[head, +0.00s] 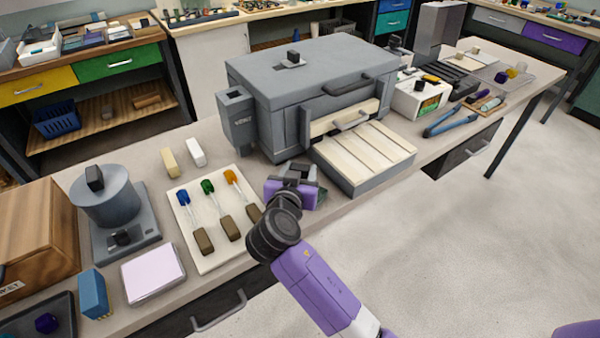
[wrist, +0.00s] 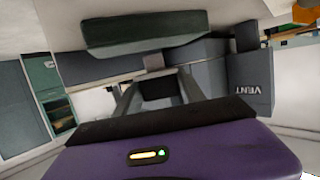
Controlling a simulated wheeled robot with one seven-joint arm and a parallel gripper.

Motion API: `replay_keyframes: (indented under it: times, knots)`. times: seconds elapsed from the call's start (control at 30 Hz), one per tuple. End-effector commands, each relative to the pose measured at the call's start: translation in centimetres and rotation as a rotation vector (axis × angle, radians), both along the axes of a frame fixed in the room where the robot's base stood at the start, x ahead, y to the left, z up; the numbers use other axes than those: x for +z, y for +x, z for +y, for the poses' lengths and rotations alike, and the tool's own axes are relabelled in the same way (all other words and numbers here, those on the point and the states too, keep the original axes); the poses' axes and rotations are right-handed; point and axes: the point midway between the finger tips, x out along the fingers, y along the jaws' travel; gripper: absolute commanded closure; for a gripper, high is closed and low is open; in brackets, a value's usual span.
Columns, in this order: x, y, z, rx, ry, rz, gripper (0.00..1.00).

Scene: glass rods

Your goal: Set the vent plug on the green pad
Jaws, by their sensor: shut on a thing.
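My gripper (head: 297,170) is shut on a dark block-like piece, which I take to be the vent plug (wrist: 160,88). In the wrist view, the two grey fingers (wrist: 157,92) stand on either side of it. The green pad (wrist: 145,34) shows as a dark green slab at the top of that picture, which looks upside down. In the head view, the pad (head: 321,194) is mostly hidden behind my gripper, close to the table's front edge. The plug appears apart from the pad; the exact gap is hard to tell.
A grey kiln (head: 310,75) stands behind my gripper, with a box marked VENT (head: 238,122) on its left side. A cream tray (head: 180,208) with glass rods lies to the left. A slatted shelf (head: 365,160) juts out at the right.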

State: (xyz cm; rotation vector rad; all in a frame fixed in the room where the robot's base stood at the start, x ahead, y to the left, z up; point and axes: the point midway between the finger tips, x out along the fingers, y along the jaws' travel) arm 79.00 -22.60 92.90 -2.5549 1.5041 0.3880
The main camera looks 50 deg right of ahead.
Motion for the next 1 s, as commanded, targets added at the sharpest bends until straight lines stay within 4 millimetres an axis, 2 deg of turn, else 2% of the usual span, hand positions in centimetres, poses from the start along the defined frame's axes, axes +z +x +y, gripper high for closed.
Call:
replay_keyframes:
  times: [0.1, 0.5, 0.53, 0.6, 1.0]
  knots:
    - [-0.76, 0.01, 0.01, 0.0, 0.0, 0.0, 0.94]
    - [-1.25, 0.02, 0.01, 0.001, 0.001, -0.001, 0.94]
    - [-1.09, 0.02, 0.01, 0.001, 0.001, -0.001, 0.48]
    - [-1.06, 0.02, 0.01, 0.0, 0.0, -0.001, 0.34]
    - [-0.72, 0.02, 0.01, 0.001, 0.001, -0.001, 0.32]
